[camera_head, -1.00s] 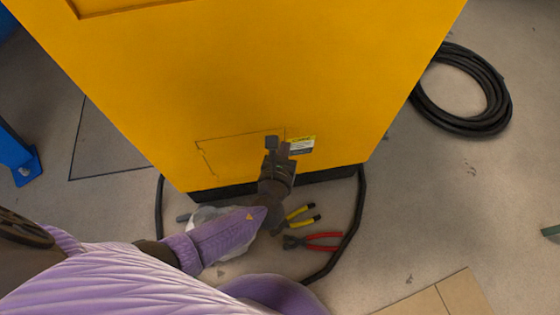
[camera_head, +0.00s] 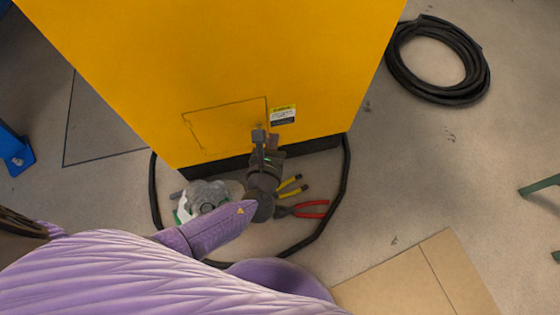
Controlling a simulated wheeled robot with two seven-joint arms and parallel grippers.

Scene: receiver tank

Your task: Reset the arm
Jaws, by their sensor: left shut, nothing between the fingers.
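My left arm comes in from the lower left in a purple sleeve. My left gripper (camera_head: 259,136) is dark, points up the picture and is shut with nothing in it. My right gripper is not in view.
Pliers with red handles (camera_head: 312,209), a tool with yellow handles (camera_head: 290,187) and a grey-white object (camera_head: 203,199) lie on the floor inside a black cable loop (camera_head: 342,186). A coiled black hose (camera_head: 399,78) lies upper right. A cardboard sheet (camera_head: 395,285) lies lower right.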

